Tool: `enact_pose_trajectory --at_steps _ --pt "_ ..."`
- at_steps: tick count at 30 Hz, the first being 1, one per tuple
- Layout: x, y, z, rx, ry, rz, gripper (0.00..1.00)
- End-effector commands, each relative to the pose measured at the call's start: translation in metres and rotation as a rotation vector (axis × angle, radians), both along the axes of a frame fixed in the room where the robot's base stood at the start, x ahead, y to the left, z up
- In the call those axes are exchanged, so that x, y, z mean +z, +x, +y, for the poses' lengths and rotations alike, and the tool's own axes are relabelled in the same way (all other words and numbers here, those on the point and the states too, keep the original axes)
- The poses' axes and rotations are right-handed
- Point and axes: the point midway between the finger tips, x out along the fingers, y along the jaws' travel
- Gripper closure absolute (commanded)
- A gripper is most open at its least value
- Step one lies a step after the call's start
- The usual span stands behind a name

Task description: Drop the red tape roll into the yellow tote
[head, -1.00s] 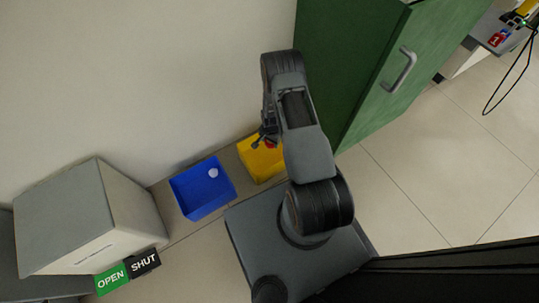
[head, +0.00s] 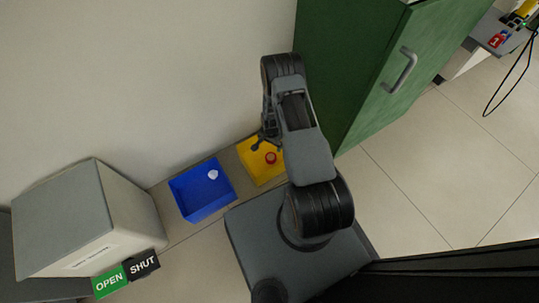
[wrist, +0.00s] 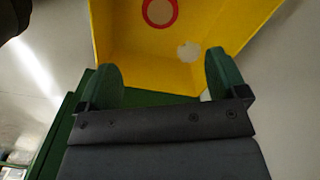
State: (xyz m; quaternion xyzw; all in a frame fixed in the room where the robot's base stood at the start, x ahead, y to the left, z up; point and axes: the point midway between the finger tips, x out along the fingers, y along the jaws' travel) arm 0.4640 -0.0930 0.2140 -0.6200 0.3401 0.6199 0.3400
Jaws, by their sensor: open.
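The yellow tote (head: 247,173) stands on the floor strip by the wall, partly hidden behind my arm in the head view. It also fills the top of the wrist view (wrist: 125,45). The red tape roll (head: 270,158) is inside the tote, and it shows as a red ring with a pale centre in the wrist view (wrist: 160,12). A small whitish round thing (wrist: 189,51) is also in the tote. My gripper (head: 266,141) is above the tote, open and empty. Its two fingers (wrist: 165,80) are spread apart, clear of the roll.
A blue bin (head: 200,207) holding a white roll (head: 213,174) stands left of the tote. Farther left is a grey box (head: 85,220) with OPEN and SHUT signs. A green cabinet (head: 370,80) stands close to my arm's right. Floor at right is clear.

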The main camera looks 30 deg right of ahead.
Motion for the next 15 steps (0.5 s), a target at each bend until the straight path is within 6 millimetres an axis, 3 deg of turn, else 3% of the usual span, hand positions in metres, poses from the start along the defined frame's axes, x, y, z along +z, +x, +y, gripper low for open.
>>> enact_pose_trajectory --at_steps 15 --pt "0.096 0.001 0.000 0.000 -0.001 -0.003 0.09"
